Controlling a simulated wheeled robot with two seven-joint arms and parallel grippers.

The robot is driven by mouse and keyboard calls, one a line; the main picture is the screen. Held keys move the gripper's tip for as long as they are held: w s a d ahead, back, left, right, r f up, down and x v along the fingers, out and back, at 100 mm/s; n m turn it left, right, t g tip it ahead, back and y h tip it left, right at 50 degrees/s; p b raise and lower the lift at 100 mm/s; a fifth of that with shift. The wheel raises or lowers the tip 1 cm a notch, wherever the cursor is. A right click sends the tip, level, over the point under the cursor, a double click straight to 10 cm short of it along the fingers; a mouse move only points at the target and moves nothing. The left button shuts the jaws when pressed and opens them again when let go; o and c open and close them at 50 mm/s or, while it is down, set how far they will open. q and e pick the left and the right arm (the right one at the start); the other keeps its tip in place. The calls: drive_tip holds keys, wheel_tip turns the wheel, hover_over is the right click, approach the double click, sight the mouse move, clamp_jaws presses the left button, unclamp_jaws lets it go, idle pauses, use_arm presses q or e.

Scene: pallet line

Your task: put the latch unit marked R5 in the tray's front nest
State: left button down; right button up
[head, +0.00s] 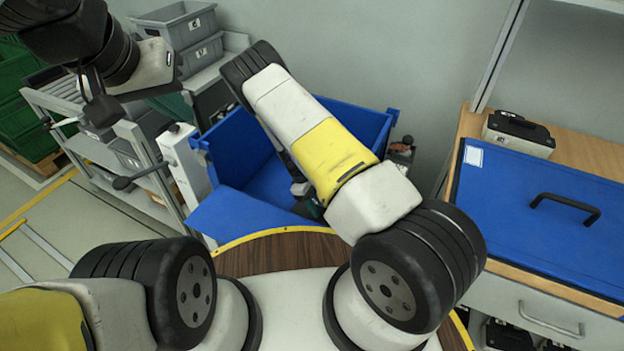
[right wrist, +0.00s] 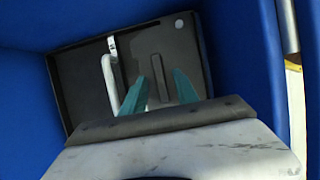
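In the right wrist view, my right gripper (right wrist: 161,76) has two teal fingers apart, with nothing seen between them. They point at a dark flat unit (right wrist: 85,85) with a pale bar, lying inside a blue bin (right wrist: 25,95). I cannot tell whether the fingers touch it. No R5 mark is readable. In the head view, the blue bin (head: 240,150) stands beyond my base, and my right arm hides much of its inside. My left gripper (head: 172,104) is at the upper left, its teal fingers partly hidden. No tray with nests can be made out.
On the right, a wooden bench (head: 590,150) carries a blue panel (head: 530,210) with a black handle, and a black-topped box (head: 518,133). Grey bins (head: 180,25) and a rack (head: 105,150) stand at the left. Green crates (head: 20,110) are at the far left.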

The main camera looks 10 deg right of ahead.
drive_tip(key=v, duration=1.1)
drive_tip(key=s+d+r+m+t+y, duration=0.1)
drive_tip(key=s+r+m+y, duration=0.15)
drive_tip(key=r, duration=1.15)
drive_tip(key=s+d+r+m+t+y, duration=0.1)
drive_tip(key=s+r+m+t+y, duration=0.15)
drive_tip(key=r, duration=1.15)
drive_tip(key=s+d+r+m+t, duration=0.2)
drive_tip(key=s+r, duration=0.5)
drive_tip(key=s, duration=0.2)
drive_tip(key=s+d+r+m+t+y, duration=0.1)
drive_tip(key=s+d+r+m+t, duration=0.2)
drive_tip(key=s+r, duration=0.5)
drive_tip(key=shift+s+r+m, duration=0.3)
drive_tip(key=shift+s, duration=0.4)
